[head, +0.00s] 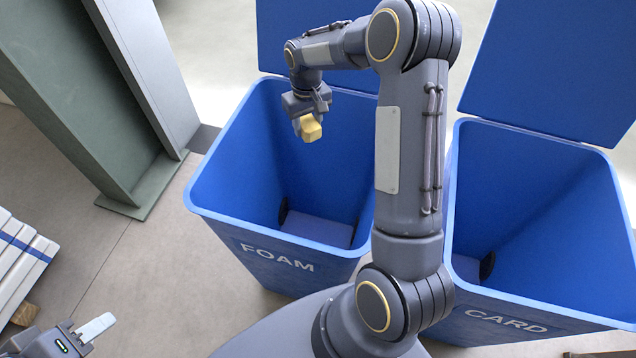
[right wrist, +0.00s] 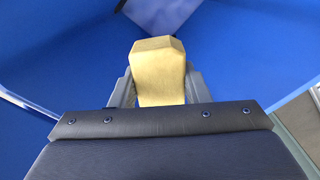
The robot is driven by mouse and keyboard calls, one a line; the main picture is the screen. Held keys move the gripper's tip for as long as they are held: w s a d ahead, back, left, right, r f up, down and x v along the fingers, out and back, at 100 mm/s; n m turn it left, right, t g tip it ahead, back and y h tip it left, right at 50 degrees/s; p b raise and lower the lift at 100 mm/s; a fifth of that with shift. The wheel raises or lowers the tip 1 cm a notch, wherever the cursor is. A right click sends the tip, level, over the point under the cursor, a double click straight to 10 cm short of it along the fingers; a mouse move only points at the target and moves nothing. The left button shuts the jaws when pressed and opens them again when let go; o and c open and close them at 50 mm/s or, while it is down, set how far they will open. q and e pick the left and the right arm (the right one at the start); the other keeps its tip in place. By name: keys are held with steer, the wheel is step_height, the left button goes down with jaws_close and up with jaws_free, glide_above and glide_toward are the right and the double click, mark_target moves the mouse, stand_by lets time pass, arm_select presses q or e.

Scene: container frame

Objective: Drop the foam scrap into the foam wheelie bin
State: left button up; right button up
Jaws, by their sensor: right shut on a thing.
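The foam scrap (head: 310,128) is a small yellow block. My right gripper (head: 307,122) is shut on it and holds it over the open mouth of the foam wheelie bin (head: 277,258), a blue bin with FOAM on its front. In the right wrist view the foam scrap (right wrist: 158,72) sits between the fingers of my right gripper (right wrist: 156,88), with blue bin walls around it. My left gripper (head: 95,328) is at the lower left corner, far from the bin and partly cut off; its opening does not show clearly.
A second blue bin (head: 506,318), marked CARD, stands open to the right. Both lids are up at the back. A grey-green steel column (head: 90,110) stands at the left, and white boards with a blue strap (head: 22,255) lie at the left edge.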

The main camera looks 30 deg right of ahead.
steer(key=shift+f+b, duration=1.95)
steer(key=shift+f, duration=1.05)
steer(key=o, duration=1)
steer(key=shift+r, duration=0.1)
steer(key=shift+r+b, duration=0.3)
steer(key=shift+r, duration=3.55)
